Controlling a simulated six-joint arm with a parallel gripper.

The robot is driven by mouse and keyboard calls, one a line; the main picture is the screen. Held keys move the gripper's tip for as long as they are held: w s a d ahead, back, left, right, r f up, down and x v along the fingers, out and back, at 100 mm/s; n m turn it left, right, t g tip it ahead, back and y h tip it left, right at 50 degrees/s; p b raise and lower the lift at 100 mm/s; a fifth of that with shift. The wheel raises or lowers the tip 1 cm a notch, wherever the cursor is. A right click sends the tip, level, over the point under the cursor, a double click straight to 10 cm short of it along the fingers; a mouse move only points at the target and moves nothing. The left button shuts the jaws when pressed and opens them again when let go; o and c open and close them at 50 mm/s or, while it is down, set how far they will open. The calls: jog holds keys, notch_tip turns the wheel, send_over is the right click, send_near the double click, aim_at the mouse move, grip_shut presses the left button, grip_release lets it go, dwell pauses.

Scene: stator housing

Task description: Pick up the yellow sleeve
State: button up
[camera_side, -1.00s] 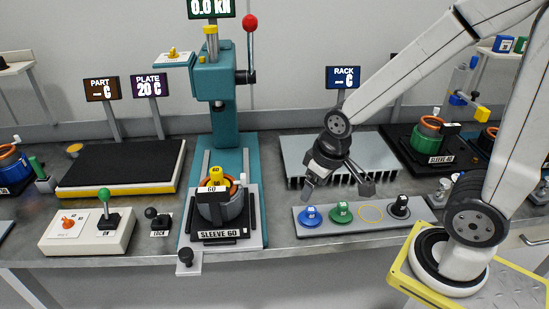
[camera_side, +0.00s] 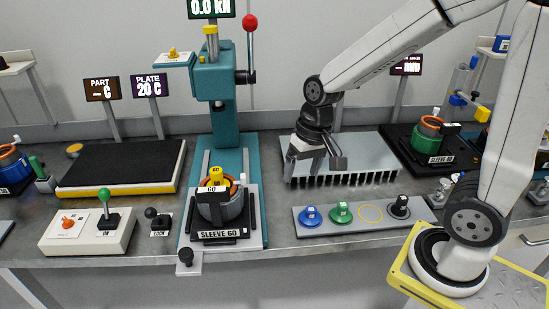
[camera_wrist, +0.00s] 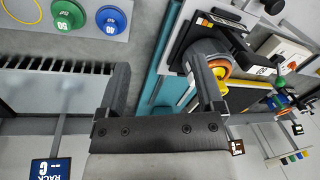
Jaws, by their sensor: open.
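The yellow sleeve (camera_side: 216,177), marked 60, stands upright in the dark housing (camera_side: 218,205) with an orange ring, on the fixture labelled SLEEVE 60 under the teal press. In the wrist view, a bit of yellow (camera_wrist: 219,84) shows inside the orange ring, partly hidden by the right finger. My gripper (camera_side: 314,166) is open and empty above the finned rack, to the right of the sleeve and clear of it. In the wrist view, the two fingers of my gripper (camera_wrist: 162,78) stand wide apart with nothing between them.
The press column (camera_side: 219,115) rises behind the sleeve, with a red-knobbed lever at its right. A grey holder (camera_side: 355,232) carries blue, green and black sleeves and an empty yellow circle. The finned rack (camera_side: 375,152) lies under my gripper. A control box (camera_side: 75,240) stands at left.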

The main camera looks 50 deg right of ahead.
jog(key=w+m+y, duration=1.2)
jog(key=w+m, duration=0.4)
jog(key=w, duration=0.4)
jog(key=t, duration=0.1)
send_near(217, 179)
jog(key=a, duration=0.1)
jog(key=w+a, duration=0.1)
jog(key=shift+w+a+f, duration=0.15)
jog(key=shift+w+a, duration=0.2)
jog(key=shift+f, duration=0.3)
jog(key=shift+x, duration=3.9)
jog(key=shift+r, duration=0.1)
grip_shut()
